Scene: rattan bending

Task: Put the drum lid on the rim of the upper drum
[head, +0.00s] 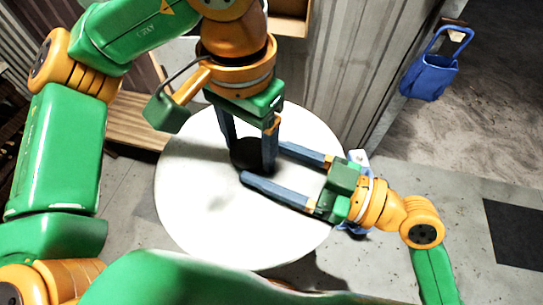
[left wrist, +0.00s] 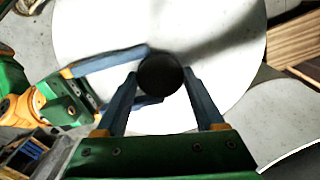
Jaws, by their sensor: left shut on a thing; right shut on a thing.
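The drum lid (head: 200,205) is a large white disc with a black round knob (head: 246,152) at its middle. My left gripper (head: 250,160) comes down from above and is shut on the knob, one finger on each side. My right gripper (head: 264,163) reaches in from the right, low over the lid, its fingers on either side of the same knob. The left wrist view also shows the lid (left wrist: 95,25) and the knob (left wrist: 160,75) between both pairs of fingers. The drum under the lid is hidden, so I cannot tell whether the lid touches its rim.
A pale, round-edged surface (left wrist: 290,115) shows at the lower right of the left wrist view; I cannot tell what it is. Wooden slats (head: 135,122) lie left of the lid.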

